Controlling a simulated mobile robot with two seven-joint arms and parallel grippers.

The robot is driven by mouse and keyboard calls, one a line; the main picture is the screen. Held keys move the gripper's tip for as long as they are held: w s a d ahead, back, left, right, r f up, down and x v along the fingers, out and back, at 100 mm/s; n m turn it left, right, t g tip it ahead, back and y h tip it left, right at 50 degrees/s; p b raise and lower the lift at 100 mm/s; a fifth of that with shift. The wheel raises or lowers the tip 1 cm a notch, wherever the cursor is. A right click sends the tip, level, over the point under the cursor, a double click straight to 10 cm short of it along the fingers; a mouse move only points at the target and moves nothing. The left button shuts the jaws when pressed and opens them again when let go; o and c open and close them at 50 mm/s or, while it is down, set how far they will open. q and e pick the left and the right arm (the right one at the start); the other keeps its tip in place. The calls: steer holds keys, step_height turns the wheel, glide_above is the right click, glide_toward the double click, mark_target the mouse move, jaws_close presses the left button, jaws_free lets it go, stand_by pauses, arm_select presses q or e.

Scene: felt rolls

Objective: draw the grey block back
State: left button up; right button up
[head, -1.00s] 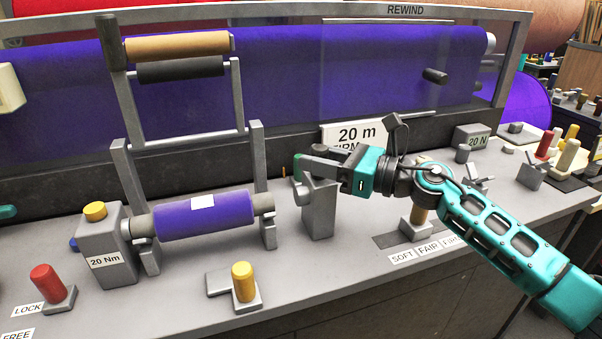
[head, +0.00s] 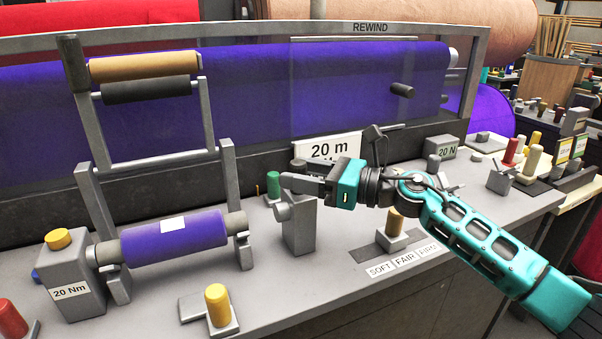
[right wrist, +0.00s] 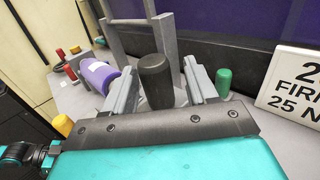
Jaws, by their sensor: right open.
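The grey block (head: 300,232) is an upright grey post on the bench top, right of the purple roll (head: 174,238). A short round grey stub (head: 282,211) sticks out of its left side. My right gripper (head: 288,172) is just above the block's top in the head view, pointing left, with its fingers apart. In the right wrist view a dark rounded knob (right wrist: 155,80) stands between the open fingers (right wrist: 160,85), with gaps visible at both sides. The gripper hides the block's top in the head view.
A green knob (head: 273,185) stands close behind the block to the left. A "20 m" sign (head: 330,148) is behind the gripper. Bare bench lies in front of the block.

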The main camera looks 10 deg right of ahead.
arm_select(q)
steer(key=shift+w+d+f+b, duration=0.2)
steer(key=shift+d+b, duration=0.25)
steer(key=shift+b, duration=0.35)
arm_select(e)
steer(key=v, duration=1.2)
steer(key=shift+s+d, duration=0.15)
steer(key=shift+d, duration=0.15)
